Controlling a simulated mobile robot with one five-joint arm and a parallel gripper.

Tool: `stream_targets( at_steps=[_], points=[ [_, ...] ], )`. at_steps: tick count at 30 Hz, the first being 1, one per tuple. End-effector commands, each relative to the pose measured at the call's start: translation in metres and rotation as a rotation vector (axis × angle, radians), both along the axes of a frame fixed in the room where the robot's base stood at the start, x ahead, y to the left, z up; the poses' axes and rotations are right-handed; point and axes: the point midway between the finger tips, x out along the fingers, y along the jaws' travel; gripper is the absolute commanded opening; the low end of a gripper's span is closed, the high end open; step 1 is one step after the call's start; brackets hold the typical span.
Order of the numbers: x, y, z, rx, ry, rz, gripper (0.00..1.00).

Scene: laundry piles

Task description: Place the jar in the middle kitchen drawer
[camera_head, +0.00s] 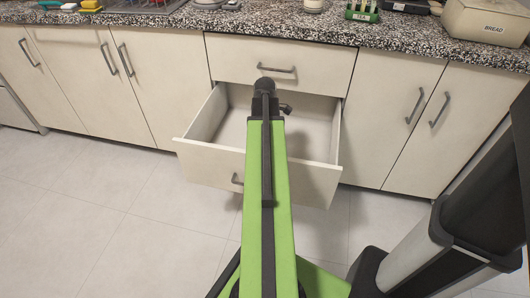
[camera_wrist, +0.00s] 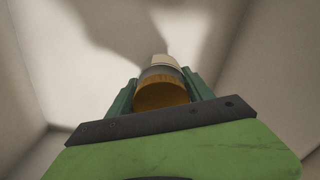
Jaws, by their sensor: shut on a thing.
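The jar (camera_wrist: 161,88) shows in the wrist view, with an amber-brown end and a pale part beyond it. My gripper (camera_wrist: 160,85) is shut on the jar, one green finger on each side. In the head view my arm reaches over the open middle drawer (camera_head: 325,147), and my gripper's dark end (camera_head: 265,90) is above its inside. The arm hides the jar and part of the drawer there. The drawer is pulled out and its visible inside is bare. In the wrist view pale drawer walls (camera_wrist: 35,70) surround the jar; I cannot tell whether it touches the bottom.
A closed drawer (camera_head: 245,58) sits directly above the open one, under the speckled counter (camera_head: 270,28). Closed cupboards (camera_head: 80,80) stand on both sides. A bread box (camera_head: 485,22) and small items stand on the counter. The tiled floor at left is clear.

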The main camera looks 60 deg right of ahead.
Motion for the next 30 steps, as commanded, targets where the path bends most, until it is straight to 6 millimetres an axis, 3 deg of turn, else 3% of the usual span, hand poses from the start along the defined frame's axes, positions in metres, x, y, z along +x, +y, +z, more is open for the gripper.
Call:
stream_targets(
  at_steps=[10, 21, 22, 27, 30],
  points=[
    [0.0, 0.0, -0.043, 0.0, 0.0, 0.0, 0.0],
    [0.0, 0.0, -0.043, 0.0, 0.0, 0.001, 0.0],
    [0.0, 0.0, -0.043, 0.0, 0.0, 0.001, 0.61],
    [0.0, 0.0, -0.042, 0.0, 0.0, 0.001, 0.82],
    [0.0, 0.0, -0.042, 0.0, 0.0, 0.001, 0.82]
  ],
)
